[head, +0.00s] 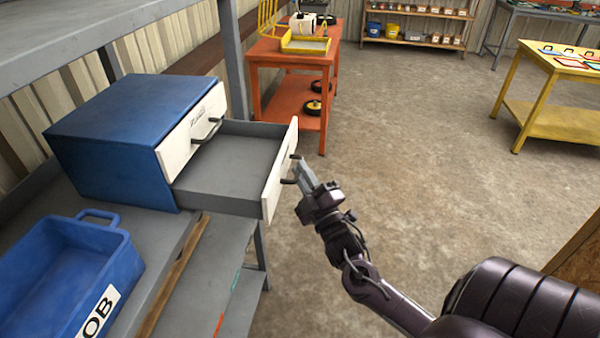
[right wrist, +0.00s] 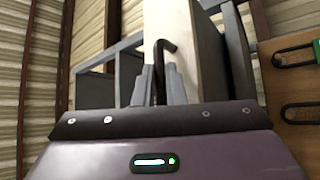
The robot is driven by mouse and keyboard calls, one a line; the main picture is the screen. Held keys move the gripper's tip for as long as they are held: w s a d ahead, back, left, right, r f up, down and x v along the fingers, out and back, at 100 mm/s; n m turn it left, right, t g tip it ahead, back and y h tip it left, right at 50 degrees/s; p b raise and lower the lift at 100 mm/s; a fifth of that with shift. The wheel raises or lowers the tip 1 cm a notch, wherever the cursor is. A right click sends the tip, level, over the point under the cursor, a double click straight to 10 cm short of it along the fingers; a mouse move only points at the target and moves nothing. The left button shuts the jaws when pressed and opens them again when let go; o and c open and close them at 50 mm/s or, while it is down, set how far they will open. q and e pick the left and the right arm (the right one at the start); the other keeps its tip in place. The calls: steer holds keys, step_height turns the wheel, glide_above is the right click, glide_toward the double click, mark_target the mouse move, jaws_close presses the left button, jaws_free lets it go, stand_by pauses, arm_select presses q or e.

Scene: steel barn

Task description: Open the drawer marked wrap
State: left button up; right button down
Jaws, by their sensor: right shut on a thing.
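A blue cabinet (head: 115,135) with white drawer fronts stands on the grey bench at the left. Its lower drawer (head: 225,165) is pulled far out and looks empty. The upper drawer (head: 192,132) is closed, with a label too small to read surely. My right gripper (head: 303,176) is at the lower drawer's front, shut on its dark handle (head: 290,181). In the right wrist view the handle (right wrist: 160,65) stands between the fingers, in front of the white drawer front (right wrist: 172,35). The lower drawer's label is hidden. My left gripper is not in view.
A blue bin (head: 65,265) stands on the bench in front of the cabinet. An orange cart (head: 290,55) is behind, and a yellow table (head: 560,75) is at the far right. The concrete floor between is clear.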

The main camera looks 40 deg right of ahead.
steer(key=c, duration=1.5)
jaws_free()
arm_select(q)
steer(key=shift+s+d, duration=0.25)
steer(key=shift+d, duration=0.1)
